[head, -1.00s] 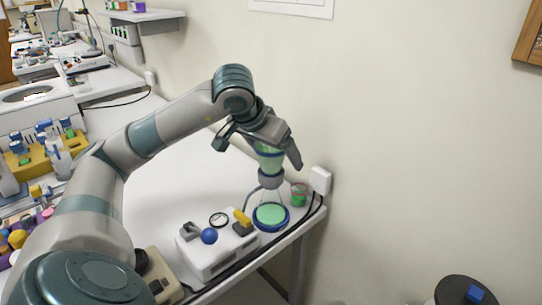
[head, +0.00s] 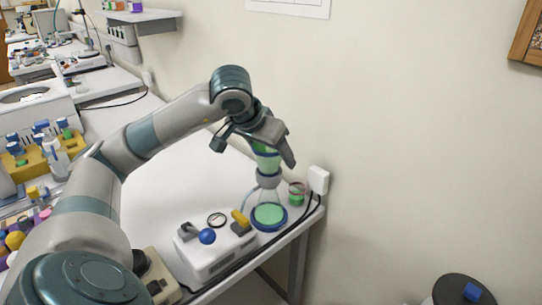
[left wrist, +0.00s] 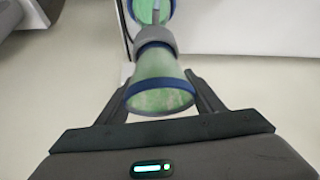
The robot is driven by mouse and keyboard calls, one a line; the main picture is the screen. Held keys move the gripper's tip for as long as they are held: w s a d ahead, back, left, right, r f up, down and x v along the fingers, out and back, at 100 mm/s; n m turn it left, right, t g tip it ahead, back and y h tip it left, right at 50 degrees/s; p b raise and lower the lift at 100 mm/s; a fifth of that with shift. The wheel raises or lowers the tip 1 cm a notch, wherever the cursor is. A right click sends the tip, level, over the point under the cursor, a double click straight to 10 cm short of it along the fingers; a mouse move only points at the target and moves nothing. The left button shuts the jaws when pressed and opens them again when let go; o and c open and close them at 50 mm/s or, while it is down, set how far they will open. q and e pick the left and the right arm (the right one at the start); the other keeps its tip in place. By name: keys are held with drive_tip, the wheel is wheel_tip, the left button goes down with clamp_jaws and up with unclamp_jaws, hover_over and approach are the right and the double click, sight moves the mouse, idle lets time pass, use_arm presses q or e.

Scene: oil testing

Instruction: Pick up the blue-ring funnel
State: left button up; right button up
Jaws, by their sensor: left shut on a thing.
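The blue-ring funnel (head: 267,161) is a green, see-through cup with a blue ring around its wide rim. It stands upright on the grey collar (head: 268,179) of a clear flask. The flask (head: 269,215) has green contents and a blue band round its base, and it stands on the bench. My left gripper (head: 262,149) is at the funnel from above. In the left wrist view the fingers are on both sides of the funnel (left wrist: 160,82), shut on it near the blue rim. The fingers partly hide the rim in the head view. My right gripper is not in view.
A white device (head: 215,252) with a blue knob stands left of the flask. A small green-filled jar (head: 297,194) and a white wall box (head: 318,180) are close on its right. The wall is just behind. The bench middle (head: 170,185) is clear.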

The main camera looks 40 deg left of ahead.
use_arm(q)
drive_tip(key=shift+r, duration=0.15)
drive_tip(key=shift+r, duration=0.7)
drive_tip(key=r, duration=0.2)
drive_tip(key=shift+w+d+r, duration=0.1)
drive_tip(key=shift+d+r, duration=0.15)
drive_tip(key=shift+r, duration=0.1)
drive_tip(key=w+d+r, duration=0.2)
drive_tip(key=d+r, duration=0.4)
drive_tip(key=d, duration=0.5)
drive_tip(key=shift+r, duration=0.3)
drive_tip(key=shift+w, duration=0.1)
